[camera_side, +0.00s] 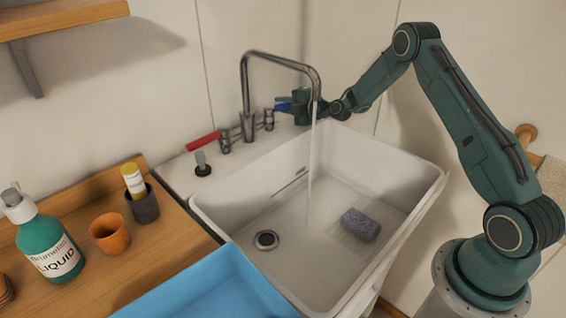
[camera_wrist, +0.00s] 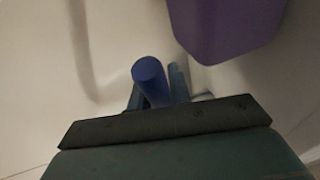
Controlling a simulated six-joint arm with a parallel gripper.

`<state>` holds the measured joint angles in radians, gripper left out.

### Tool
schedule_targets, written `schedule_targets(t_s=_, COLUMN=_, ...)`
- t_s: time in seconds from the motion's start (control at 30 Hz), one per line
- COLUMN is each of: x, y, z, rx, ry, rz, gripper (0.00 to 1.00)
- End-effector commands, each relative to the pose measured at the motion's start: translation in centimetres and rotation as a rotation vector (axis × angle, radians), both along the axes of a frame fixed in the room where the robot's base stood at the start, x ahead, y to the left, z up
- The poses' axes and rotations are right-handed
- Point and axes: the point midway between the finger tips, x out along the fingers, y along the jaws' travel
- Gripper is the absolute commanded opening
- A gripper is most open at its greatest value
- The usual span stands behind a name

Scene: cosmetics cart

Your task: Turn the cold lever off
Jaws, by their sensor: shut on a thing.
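The blue cold lever (camera_side: 283,106) is on the right side of the tap (camera_side: 246,100), at the back of the sink. My gripper (camera_side: 298,103) is at the lever from the right and is shut on it. In the wrist view the blue lever (camera_wrist: 149,76) stands between the two fingers of my gripper (camera_wrist: 158,90), with its rounded end showing past them. The red lever (camera_side: 203,141) is on the left side of the tap. A thin stream of water (camera_side: 311,160) falls from the spout into the sink. My gripper hides part of the cold lever's base.
The white sink (camera_side: 420,185) holds a grey sponge (camera_side: 360,224). A blue tray (camera_side: 215,290) is in front. A wooden counter (camera_side: 95,215) at left bears a green bottle (camera_side: 50,245), an orange cup (camera_side: 110,234) and a dark cup (camera_side: 145,206). A purple object (camera_wrist: 225,28) is close in the wrist view.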

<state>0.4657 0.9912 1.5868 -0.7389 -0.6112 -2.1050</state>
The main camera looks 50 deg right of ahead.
Motion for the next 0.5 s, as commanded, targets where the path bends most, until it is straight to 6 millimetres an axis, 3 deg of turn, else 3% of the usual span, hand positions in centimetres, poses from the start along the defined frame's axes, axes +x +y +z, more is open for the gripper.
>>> schedule_targets(t_s=0.5, x=0.95, y=0.10, z=0.06, rx=0.001, ry=-0.001, rz=0.146, gripper=0.00)
